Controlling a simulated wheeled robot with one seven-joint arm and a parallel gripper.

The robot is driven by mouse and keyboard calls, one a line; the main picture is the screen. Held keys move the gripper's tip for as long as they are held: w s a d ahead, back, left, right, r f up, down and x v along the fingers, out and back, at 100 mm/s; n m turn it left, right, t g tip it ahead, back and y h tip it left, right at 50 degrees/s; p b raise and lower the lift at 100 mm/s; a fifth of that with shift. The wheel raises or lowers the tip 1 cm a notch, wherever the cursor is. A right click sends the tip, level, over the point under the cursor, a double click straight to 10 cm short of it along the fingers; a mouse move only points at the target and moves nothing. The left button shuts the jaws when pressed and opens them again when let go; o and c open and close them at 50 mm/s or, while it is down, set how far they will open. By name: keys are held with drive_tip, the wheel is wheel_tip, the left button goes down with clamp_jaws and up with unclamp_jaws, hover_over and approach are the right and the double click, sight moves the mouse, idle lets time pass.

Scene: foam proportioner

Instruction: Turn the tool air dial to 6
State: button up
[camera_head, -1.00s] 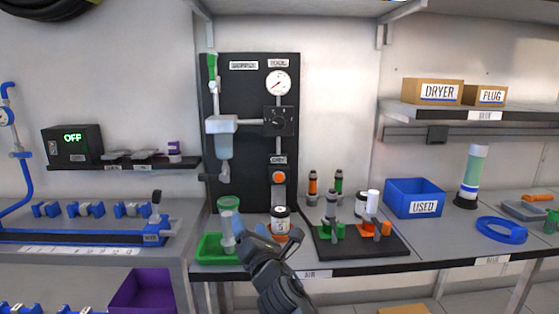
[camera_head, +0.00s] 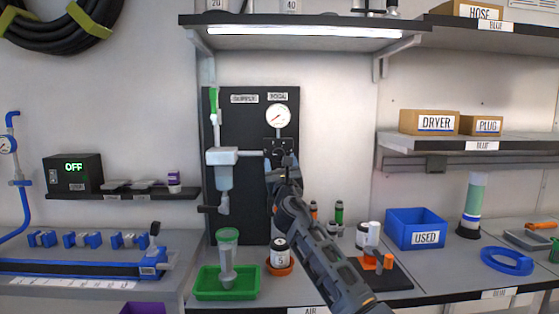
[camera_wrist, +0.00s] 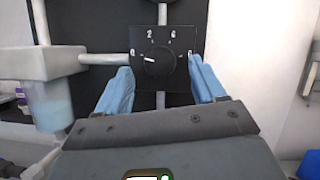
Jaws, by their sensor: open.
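The tool air dial (camera_wrist: 158,60) is a round black knob on a dark square plate with white numbers, seen in the wrist view. Its white pointer mark points left, close to the 0. In the head view the dial plate (camera_head: 272,145) is partly hidden by my gripper (camera_head: 284,170). In the wrist view my gripper (camera_wrist: 159,74) is open, with one blue finger low on each side of the dial. The knob is not gripped; I cannot tell whether the fingers reach its depth. A round white gauge (camera_head: 278,117) sits above the dial on the black panel (camera_head: 250,183).
A clear filter bowl (camera_head: 222,170) hangs left of the dial, joined by a horizontal pipe. Below are a green tray (camera_head: 226,284) and a jar (camera_head: 279,252). A lit shelf (camera_head: 300,39) overhangs the panel. A blue bin (camera_head: 415,229) stands to the right.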

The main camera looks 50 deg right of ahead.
sight(279, 155)
drive_tip(key=shift+x, duration=1.4)
drive_tip(key=c, duration=1.1)
